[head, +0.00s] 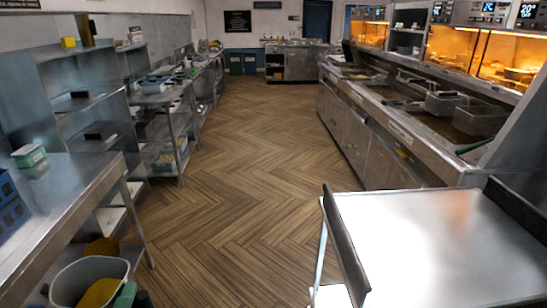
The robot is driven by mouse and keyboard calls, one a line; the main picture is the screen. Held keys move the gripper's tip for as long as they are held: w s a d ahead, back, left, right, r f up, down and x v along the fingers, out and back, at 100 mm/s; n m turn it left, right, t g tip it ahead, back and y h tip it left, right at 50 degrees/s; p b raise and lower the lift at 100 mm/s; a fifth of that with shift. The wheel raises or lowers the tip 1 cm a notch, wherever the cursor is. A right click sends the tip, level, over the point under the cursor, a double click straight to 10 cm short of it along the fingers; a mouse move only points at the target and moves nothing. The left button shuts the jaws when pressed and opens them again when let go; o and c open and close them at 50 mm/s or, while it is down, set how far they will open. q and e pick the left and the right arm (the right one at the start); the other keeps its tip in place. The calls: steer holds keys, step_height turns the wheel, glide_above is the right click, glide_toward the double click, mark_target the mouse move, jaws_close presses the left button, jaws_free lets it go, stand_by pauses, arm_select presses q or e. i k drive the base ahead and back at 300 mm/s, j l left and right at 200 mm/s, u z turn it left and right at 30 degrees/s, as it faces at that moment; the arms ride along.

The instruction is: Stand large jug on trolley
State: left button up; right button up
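A steel-topped stand with raised dark side rails, which looks like the trolley (425,235), is close at the lower right of the head view. Its top is bare and shiny, with a bright glare. Its near edge runs out of the picture, and a lower white shelf shows at its left side. I cannot make out a large jug anywhere in the head view. Neither of my grippers is in view.
A grey bin (75,275) is below. Fryers (440,125) line the right. The wooden floor (225,190) between is clear.

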mark_target(405, 262)
steer(key=l+z, duration=0.1)
steer(key=l, duration=0.55)
steer(key=l+z, duration=0.1)
steer(key=l, duration=0.5)
steer(key=i+l+z, duration=0.1)
steer(key=l, duration=1.15)
steer(key=i+l+z, duration=0.15)
steer(key=l, duration=0.45)
